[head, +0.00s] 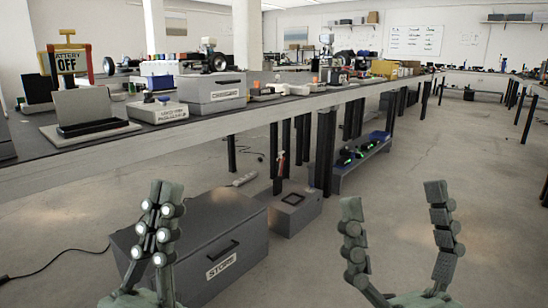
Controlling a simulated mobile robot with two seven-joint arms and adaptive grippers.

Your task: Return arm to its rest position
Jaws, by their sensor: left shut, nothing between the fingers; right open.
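My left gripper (160,218) stands upright at the lower left of the head view, its two fingers close together and nothing between them. It is in front of a dark grey storage box labelled "STORE" on the floor, hiding part of it. My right gripper (396,212) stands upright at the lower right, its fingers spread wide over bare floor, empty. Both hands show only from the fingers down to their tops at the bottom edge; the arms themselves are out of view.
A long workbench (250,117) runs from the left to the back, bearing a grey drawer box (210,90) and a "BATTERY OFF" sign (70,60). The storage box (215,235) and a smaller grey box (292,212) stand on the floor. Floor at the right is clear.

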